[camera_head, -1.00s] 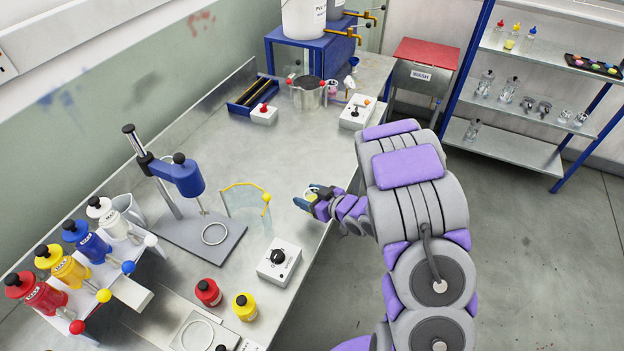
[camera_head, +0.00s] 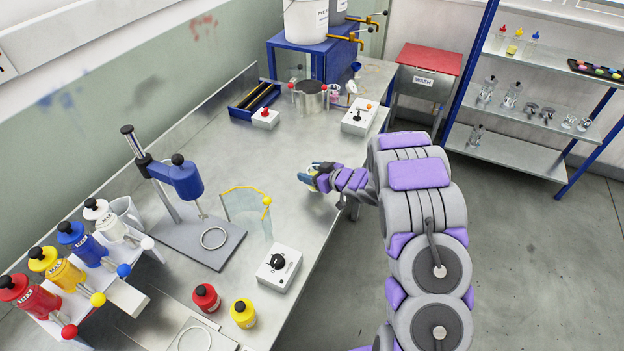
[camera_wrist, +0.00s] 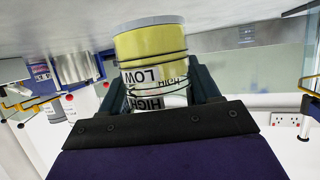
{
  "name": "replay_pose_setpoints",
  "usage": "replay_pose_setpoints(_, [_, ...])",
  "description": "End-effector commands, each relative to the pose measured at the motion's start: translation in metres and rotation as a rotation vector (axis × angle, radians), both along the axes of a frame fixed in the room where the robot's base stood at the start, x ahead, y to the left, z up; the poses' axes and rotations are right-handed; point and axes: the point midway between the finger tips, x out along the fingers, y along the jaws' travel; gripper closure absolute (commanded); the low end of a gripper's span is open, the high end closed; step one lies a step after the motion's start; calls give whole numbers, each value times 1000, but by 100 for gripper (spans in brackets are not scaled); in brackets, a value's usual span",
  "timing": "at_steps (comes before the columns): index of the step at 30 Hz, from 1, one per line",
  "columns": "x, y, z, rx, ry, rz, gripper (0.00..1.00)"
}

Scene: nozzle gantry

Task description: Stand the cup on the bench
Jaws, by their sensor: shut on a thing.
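The cup (camera_wrist: 150,50) is in my gripper in the wrist view. It is clear, with yellow contents and dark LOW and HIGH marks, and the picture shows it upside down, its yellow end towards the bench surface at the top. My gripper (camera_wrist: 160,95) has its dark jaws on both sides of the cup, shut on it. In the head view my gripper (camera_head: 312,178) is over the right edge of the metal bench (camera_head: 280,145), hiding most of the cup. I cannot tell whether the cup touches the bench.
A clear curved screen with a yellow rim (camera_head: 250,210) and a press (camera_head: 185,185) stand left of my gripper. A white knob box (camera_head: 278,268) is nearer. A metal pot (camera_head: 310,97) and a white switch box (camera_head: 359,117) stand farther back. The bench between is clear.

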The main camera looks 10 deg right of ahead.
Motion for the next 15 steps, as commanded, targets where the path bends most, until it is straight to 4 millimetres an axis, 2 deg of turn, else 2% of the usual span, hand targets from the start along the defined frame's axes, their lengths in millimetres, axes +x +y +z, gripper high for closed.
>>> replay_pose_setpoints(1, [0,2,-11,0,3,1,72])
replay_pose_setpoints(5, [-1,2,-27,2,4,1,72])
replay_pose_setpoints(15, [-1,-1,-29,1,3,0,72])
